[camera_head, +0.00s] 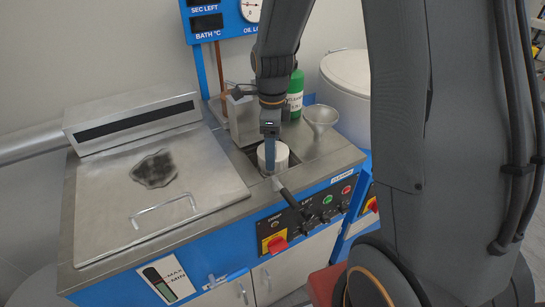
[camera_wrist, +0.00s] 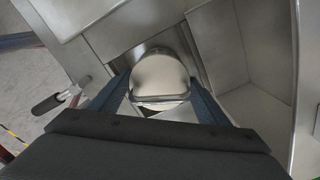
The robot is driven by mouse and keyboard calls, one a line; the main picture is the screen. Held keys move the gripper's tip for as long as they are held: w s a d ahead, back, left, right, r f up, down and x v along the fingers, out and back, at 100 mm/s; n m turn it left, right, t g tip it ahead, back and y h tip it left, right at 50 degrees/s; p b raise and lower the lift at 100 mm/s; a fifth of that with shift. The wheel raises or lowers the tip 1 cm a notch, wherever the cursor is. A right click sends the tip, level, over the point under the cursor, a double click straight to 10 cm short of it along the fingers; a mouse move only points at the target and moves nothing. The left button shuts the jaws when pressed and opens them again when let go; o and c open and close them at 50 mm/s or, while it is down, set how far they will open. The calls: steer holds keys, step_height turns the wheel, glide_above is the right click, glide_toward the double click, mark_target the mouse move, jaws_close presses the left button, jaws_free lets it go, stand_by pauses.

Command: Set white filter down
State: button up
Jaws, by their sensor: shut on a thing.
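The white filter (camera_head: 273,156) is a short white cylinder at the dark recess in the right part of the steel worktop. In the wrist view the white filter (camera_wrist: 159,78) shows as a round white top between the fingers. My gripper (camera_head: 270,152) reaches down to it from above and is shut on it. In the wrist view my gripper (camera_wrist: 162,103) has one finger on each side of the filter. Whether the filter's underside touches anything is hidden.
A black-handled lever (camera_head: 288,198) juts out in front of the filter. A steel funnel (camera_head: 320,119) and a green bottle (camera_head: 296,92) stand behind right. A steel lid (camera_head: 205,172) with a handle covers the left. A white drum (camera_head: 347,82) stands at the back right.

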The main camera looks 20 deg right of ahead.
steer(key=shift+f+p, duration=0.35)
steer(key=shift+f, duration=1.55)
steer(key=shift+f, duration=0.1)
steer(key=o, duration=1)
steer(key=shift+c, duration=0.2)
